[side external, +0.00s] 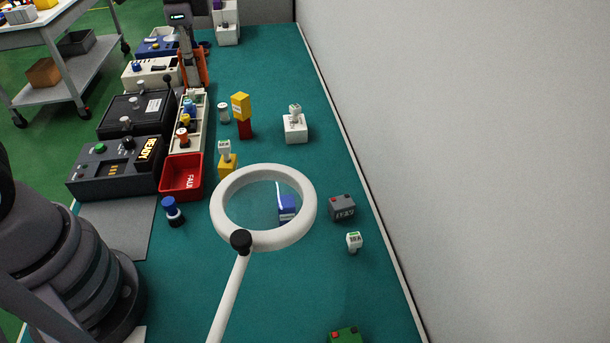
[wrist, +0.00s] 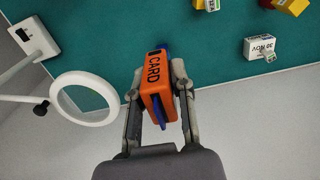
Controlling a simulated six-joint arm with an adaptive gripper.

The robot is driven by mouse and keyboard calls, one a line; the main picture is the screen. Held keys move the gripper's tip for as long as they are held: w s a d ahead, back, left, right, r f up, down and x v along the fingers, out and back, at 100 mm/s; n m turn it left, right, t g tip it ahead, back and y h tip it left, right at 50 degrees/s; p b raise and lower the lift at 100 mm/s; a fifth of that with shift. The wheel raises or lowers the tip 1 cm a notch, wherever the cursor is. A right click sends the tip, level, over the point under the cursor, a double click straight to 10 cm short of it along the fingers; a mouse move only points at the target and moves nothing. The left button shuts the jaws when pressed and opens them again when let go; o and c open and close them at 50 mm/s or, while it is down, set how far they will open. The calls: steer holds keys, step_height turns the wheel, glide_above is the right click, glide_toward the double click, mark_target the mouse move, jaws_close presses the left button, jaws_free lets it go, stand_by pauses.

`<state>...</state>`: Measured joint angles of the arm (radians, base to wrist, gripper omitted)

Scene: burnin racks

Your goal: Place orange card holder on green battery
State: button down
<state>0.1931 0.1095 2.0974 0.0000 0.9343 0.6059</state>
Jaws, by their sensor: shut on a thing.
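My gripper (wrist: 156,92) is shut on the orange card holder (wrist: 158,82), marked CARD, in the wrist view. One finger is on each side of the holder, and a blue piece sticks out past its edges. The holder and my gripper are not seen in the side external view. The green battery (side external: 345,336), a green block with red and dark knobs on top, is at the bottom edge of the side external view and partly cut off. It is not seen in the wrist view, so its distance from the holder cannot be told.
A white ring magnifier (side external: 222,223) on an arm stands over the mat, with a blue block (side external: 287,207) seen through its lens. A grey block (side external: 342,208) and a small white tagged piece (side external: 354,242) are to its right. A wall (side external: 480,150) borders the mat.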

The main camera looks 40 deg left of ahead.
steer(key=w+d+m, duration=0.2)
steer(key=d+m, duration=0.3)
steer(key=d, duration=0.4)
steer(key=m, duration=1.3)
glide_above(347, 339)
step_height(347, 339, down, 28)
steer(key=shift+f, duration=0.2)
steer(key=c, duration=1)
jaws_free()
steer(key=shift+f, duration=0.1)
